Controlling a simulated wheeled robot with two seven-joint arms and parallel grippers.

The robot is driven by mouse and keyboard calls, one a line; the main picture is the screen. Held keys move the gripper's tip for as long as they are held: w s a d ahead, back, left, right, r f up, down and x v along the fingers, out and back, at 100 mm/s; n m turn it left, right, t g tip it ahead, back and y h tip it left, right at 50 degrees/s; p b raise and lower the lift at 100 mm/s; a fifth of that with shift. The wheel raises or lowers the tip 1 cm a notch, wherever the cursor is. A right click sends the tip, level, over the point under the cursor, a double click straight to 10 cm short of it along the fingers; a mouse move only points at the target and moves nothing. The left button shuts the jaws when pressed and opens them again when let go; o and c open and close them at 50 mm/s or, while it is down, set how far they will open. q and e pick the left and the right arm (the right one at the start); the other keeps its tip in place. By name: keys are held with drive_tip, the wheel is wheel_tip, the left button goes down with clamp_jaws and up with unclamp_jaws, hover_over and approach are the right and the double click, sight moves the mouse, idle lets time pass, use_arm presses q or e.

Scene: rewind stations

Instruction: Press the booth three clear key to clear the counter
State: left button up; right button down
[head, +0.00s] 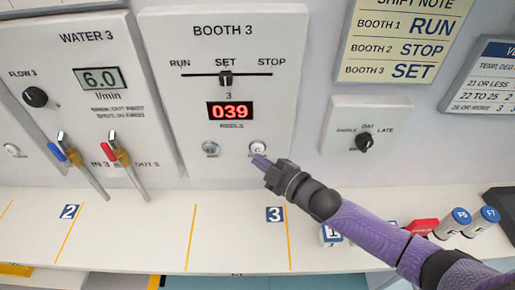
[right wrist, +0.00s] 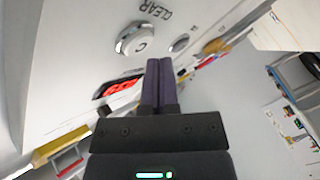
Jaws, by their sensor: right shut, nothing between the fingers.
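The booth 3 panel (head: 222,60) stands upright on the back wall. Its red counter display (head: 230,111) reads 039, with REELS under it. The booth three clear key (head: 257,147), a round pale button marked C, sits low on the panel's right. It also shows in the right wrist view (right wrist: 135,40), with the word CLEAR beside it. My right gripper (head: 259,160) is shut and empty, its purple fingertips just below the key in the head view. In the right wrist view the fingertips (right wrist: 160,64) appear beside the key; contact cannot be told. My left gripper is not in view.
A second round key (head: 210,149) sits left of the clear key. The slider (head: 225,78) points at SET. Water 3 taps (head: 120,156) stand left, a dial box (head: 364,141) right.

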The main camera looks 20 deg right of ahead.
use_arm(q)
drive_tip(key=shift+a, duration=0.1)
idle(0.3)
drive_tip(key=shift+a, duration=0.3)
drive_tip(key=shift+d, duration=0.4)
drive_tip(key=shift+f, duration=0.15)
use_arm(e)
drive_tip(key=shift+w, duration=0.15)
drive_tip(key=shift+w+d+b, duration=0.1)
drive_tip(key=shift+w+b, duration=0.15)
drive_tip(key=shift+b, duration=0.05)
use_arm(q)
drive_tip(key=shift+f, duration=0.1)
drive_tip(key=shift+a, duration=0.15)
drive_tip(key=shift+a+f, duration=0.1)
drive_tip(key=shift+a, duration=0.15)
use_arm(e)
drive_tip(key=shift+w, duration=0.15)
